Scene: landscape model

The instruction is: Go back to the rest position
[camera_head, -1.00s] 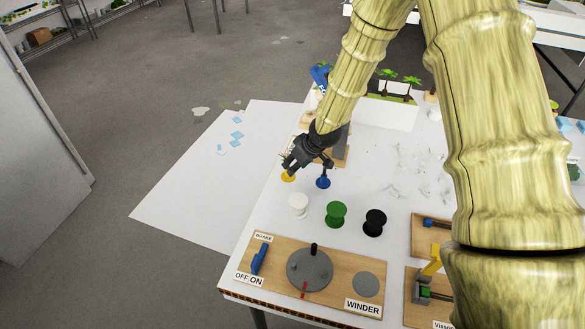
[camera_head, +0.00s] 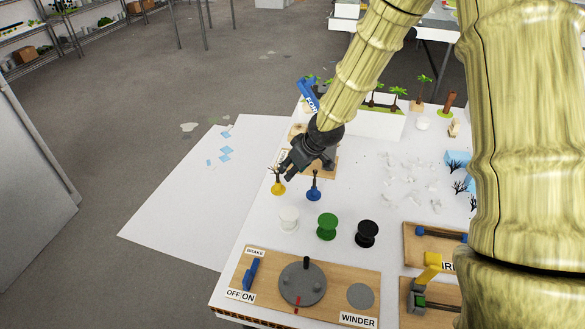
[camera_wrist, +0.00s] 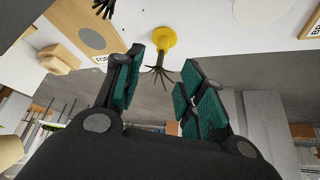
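My gripper (camera_head: 287,171) hangs over the left side of the white table (camera_head: 372,172). In the wrist view its two fingers with teal pads stand apart, so my gripper (camera_wrist: 163,62) is open, with nothing held. A small bare tree on a yellow base (camera_head: 278,188) stands just below the fingertips. In the wrist view the yellow base (camera_wrist: 165,38) and its dark branches appear beyond the gap between the fingers. A similar tree on a blue base (camera_head: 313,192) stands to its right, close to the gripper.
White (camera_head: 289,218), green (camera_head: 327,227) and black (camera_head: 367,234) spools stand in a row before the winder board (camera_head: 330,280). Wooden boards with yellow and blue parts lie at right. Palm trees (camera_head: 397,97) stand behind. Open floor lies left of the table.

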